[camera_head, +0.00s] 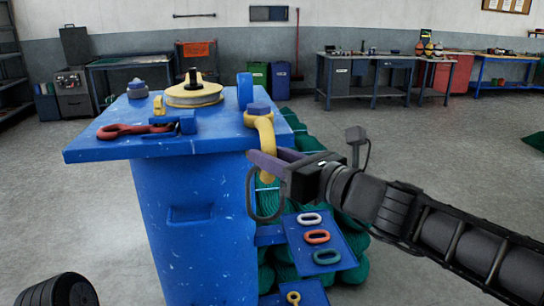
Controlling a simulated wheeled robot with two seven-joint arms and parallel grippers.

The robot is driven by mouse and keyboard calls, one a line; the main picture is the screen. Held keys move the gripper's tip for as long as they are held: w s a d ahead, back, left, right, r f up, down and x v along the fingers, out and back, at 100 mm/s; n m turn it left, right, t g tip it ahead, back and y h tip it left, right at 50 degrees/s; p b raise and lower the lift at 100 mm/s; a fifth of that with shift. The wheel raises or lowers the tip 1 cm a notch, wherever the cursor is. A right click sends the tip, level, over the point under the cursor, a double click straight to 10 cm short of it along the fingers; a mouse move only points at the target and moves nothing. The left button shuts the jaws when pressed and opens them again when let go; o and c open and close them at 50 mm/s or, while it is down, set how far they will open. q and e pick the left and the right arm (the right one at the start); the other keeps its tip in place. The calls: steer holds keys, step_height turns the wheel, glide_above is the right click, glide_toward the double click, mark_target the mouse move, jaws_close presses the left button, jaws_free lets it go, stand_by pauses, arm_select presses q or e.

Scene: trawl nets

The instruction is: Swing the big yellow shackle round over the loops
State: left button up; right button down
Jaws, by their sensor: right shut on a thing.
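The big yellow shackle (266,134) is at the right edge of the blue stand, below a purple-blue block. Its lower end reaches down to my right gripper (264,174), which comes in from the right and is shut on it. The gripper's dark parts hide some of the shackle's lower end. Below and right of the gripper, a white loop (309,218), a red loop (317,237) and a green loop (327,257) lie on a sloping blue plate (349,240). The shackle is above and left of these loops. My left gripper is out of view.
The blue stand (100,152) carries a red shackle (125,131) and a cream spool (194,95). Green netting (349,275) is piled behind the plate. A small yellow ring (293,298) lies lower down. Open grey floor spreads around; workbenches line the far wall.

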steer(key=c, duration=1.2)
jaws_free()
steer(key=shift+s+a+r, duration=0.1)
steer(key=shift+a+r, duration=0.05)
steer(key=shift+a, duration=0.15)
steer(key=shift+o, duration=0.2)
steer(key=shift+d, duration=0.15)
steer(key=shift+s+d, duration=0.2)
steer(key=shift+s, duration=0.05)
steer(key=v, duration=0.7)
